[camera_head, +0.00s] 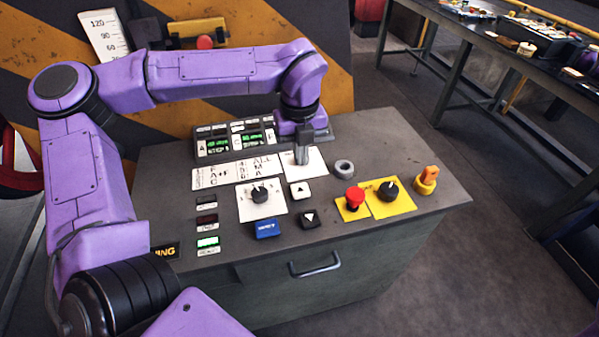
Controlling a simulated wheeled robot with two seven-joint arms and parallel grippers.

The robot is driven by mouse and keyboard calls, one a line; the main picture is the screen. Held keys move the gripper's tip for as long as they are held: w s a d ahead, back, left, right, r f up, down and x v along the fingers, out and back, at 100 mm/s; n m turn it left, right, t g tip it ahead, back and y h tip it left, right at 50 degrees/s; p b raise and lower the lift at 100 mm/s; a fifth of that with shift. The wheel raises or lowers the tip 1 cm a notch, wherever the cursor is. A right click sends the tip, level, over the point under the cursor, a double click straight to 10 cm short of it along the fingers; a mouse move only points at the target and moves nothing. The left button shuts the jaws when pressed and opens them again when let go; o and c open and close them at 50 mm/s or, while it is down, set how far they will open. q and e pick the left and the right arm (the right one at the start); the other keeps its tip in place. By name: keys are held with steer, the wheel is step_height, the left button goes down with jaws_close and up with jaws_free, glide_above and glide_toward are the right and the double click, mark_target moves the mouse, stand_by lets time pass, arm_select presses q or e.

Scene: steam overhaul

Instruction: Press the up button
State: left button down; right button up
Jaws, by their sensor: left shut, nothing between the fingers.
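The up button (300,190) is a small white square with a black up triangle on the grey console's top. Just in front of it is a black down button (309,219) with a white down triangle. My left arm reaches over the console from the left and back. My left gripper (302,160) points down, shut and empty, over a white plate behind the up button. It does not cover the up button; whether its tips touch the plate I cannot tell. My right gripper is not in view.
The console (420,216) also bears a black knob on a white plate (260,196), a blue button (266,229), a red mushroom button (354,197), a black knob on yellow (388,190) and an orange switch (427,180). A lit display (236,141) stands behind. A cluttered table (480,40) is back right.

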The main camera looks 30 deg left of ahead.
arm_select(q)
step_height(320, 180, up, 3)
steer(key=shift+w+r, duration=0.1)
stand_by(5.1)
